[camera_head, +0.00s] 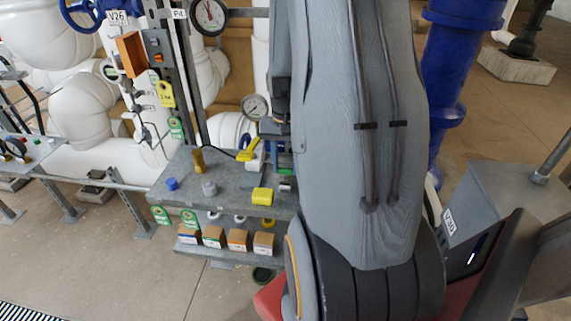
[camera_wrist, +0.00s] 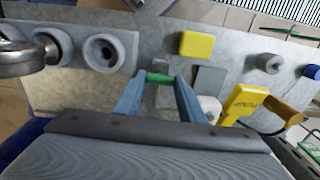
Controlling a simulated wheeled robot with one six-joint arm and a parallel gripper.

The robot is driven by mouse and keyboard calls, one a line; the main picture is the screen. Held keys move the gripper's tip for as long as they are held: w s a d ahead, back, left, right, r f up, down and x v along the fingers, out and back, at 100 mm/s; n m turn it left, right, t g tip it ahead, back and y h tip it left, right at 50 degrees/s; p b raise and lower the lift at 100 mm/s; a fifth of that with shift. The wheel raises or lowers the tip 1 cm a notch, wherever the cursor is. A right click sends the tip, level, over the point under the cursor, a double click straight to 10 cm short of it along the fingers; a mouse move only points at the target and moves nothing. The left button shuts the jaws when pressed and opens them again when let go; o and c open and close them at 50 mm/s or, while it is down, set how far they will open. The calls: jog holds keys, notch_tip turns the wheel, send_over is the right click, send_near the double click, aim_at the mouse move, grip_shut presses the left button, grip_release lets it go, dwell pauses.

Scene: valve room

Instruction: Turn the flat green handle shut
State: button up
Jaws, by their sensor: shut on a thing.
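The flat green handle (camera_wrist: 160,78) shows in the wrist view as a short green bar at the middle. My gripper (camera_wrist: 162,84) has its two blue-grey fingers on either side of it, and the jaws are shut on it. The handle lies across the gap between the fingertips, above a grey bench surface. The valve body under the handle is mostly hidden, so I cannot tell how far it is turned. In the head view my arm covers most of this spot.
A yellow block (camera_wrist: 196,45) lies on the bench beyond my gripper. A yellow-handled part (camera_wrist: 243,103) stands close to the right finger. Grey round fittings (camera_wrist: 104,52) are at the left.

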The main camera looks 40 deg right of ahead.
aim_at(285, 169)
dwell(0.3)
jog(key=o, duration=1)
jog(key=shift+o, duration=0.2)
jog(key=shift+r, duration=0.1)
jog(key=shift+r+b, duration=1)
jog(key=shift+r, duration=2.85)
jog(key=s+a+n+t, duration=0.1)
jog(key=a+n+t, duration=0.2)
jog(key=a+n, duration=1.45)
jog(key=s+a+f+m+g+b, duration=0.1)
jog(key=a+f+m+b, duration=0.2)
jog(key=a+f+m, duration=0.2)
jog(key=shift+s+a+m+g+b, duration=0.35)
jog(key=shift+a+m, duration=0.6)
jog(key=shift+m, duration=0.3)
